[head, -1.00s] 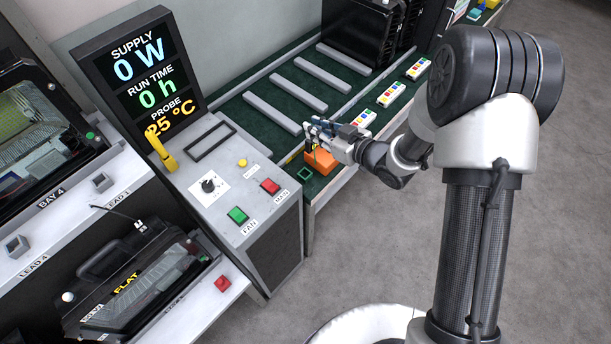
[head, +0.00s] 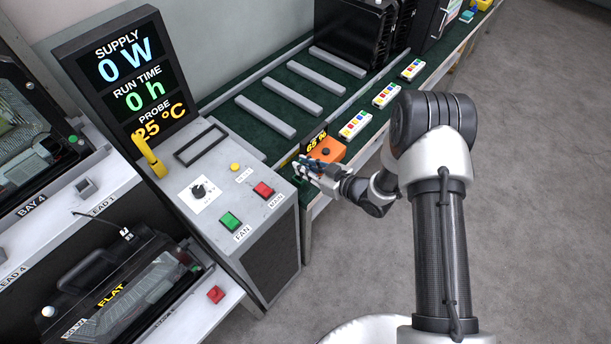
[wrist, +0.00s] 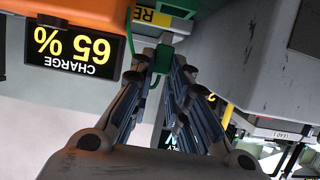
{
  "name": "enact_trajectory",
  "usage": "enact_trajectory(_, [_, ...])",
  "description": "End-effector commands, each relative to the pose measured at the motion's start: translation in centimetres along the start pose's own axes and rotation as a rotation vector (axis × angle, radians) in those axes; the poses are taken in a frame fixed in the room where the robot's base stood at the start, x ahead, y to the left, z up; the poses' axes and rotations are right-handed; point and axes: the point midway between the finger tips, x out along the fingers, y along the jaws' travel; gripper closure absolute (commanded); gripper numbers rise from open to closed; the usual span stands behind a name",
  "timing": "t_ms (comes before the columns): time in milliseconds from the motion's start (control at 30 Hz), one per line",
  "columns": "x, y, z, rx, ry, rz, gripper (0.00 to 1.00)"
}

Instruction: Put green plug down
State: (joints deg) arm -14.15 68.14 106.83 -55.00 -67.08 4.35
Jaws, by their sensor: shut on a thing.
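My gripper (head: 308,167) is at the near end of the green bench, just left of the orange charge unit (head: 328,149). In the wrist view my gripper (wrist: 165,68) is shut on the green plug (wrist: 161,60). A green strand hangs from the plug between the fingers. The plug is mostly hidden by the fingers in the head view. The charge unit's dark display (wrist: 72,50) reads CHARGE 65 % and appears upside down in the wrist view. Whether the plug touches the bench cannot be told.
The grey control console (head: 240,190) stands close to the left of my gripper, with a green FAN button (head: 230,221) and a red MAIN button (head: 263,190). Several white blocks with coloured buttons (head: 355,125) line the bench's right edge. Grey bars lie behind on the bench.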

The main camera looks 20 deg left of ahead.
Motion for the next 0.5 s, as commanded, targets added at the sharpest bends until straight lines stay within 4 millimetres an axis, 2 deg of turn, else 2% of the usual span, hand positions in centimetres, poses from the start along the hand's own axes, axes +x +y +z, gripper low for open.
enact_trajectory(233, [1.2,-0.1,3.6,0.002,-0.002,-0.001,1.0])
enact_trajectory(467, [1.3,-0.1,3.9,0.002,-0.006,-0.001,1.0])
enact_trajectory(500, [1.3,-0.1,3.9,0.003,-0.007,-0.001,0.82])
